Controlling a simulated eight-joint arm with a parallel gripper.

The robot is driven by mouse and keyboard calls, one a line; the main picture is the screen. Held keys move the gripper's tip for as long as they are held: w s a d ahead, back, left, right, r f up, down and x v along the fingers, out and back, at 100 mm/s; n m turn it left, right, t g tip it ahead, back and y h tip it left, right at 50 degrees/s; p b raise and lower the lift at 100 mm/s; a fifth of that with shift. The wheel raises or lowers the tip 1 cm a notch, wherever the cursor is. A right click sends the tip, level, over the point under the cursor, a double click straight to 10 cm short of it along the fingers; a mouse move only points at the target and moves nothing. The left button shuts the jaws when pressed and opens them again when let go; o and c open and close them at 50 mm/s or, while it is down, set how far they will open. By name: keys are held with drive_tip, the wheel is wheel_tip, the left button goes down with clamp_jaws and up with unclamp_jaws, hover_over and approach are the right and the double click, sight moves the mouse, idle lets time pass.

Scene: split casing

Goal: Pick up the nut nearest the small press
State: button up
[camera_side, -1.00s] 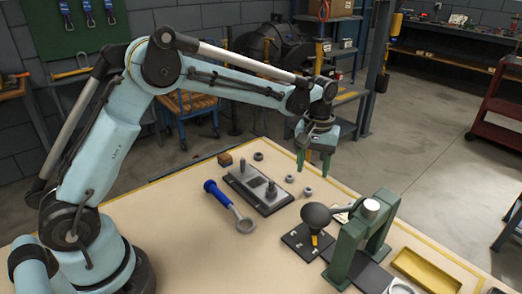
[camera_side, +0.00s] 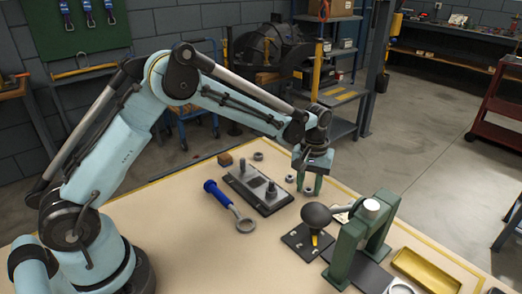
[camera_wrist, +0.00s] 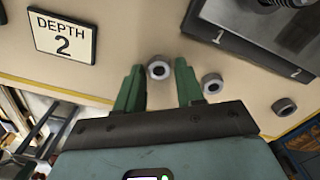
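Three dark grey nuts lie on the bench. The one nearest the small green press (camera_side: 351,247) is the front nut (camera_side: 308,191); it shows in the wrist view (camera_wrist: 158,70) between my finger tips. A second nut (camera_side: 290,178) is close by, to its right in the wrist view (camera_wrist: 211,84). The third nut (camera_side: 258,156) is farther back, at the right of the wrist view (camera_wrist: 283,107). My gripper (camera_side: 309,188) is open over the front nut, with its green fingers (camera_wrist: 158,65) either side and gaps showing. Finger contact with the bench cannot be told.
A dark plate with posts (camera_side: 257,190) lies left of the nuts, also in the wrist view (camera_wrist: 262,40). A blue-handled ring tool (camera_side: 222,197), a brown block (camera_side: 225,160) and a yellow tray (camera_side: 427,268) are on the bench. A "DEPTH 2" sign (camera_wrist: 62,37) lies nearby.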

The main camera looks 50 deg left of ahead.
clamp_jaws()
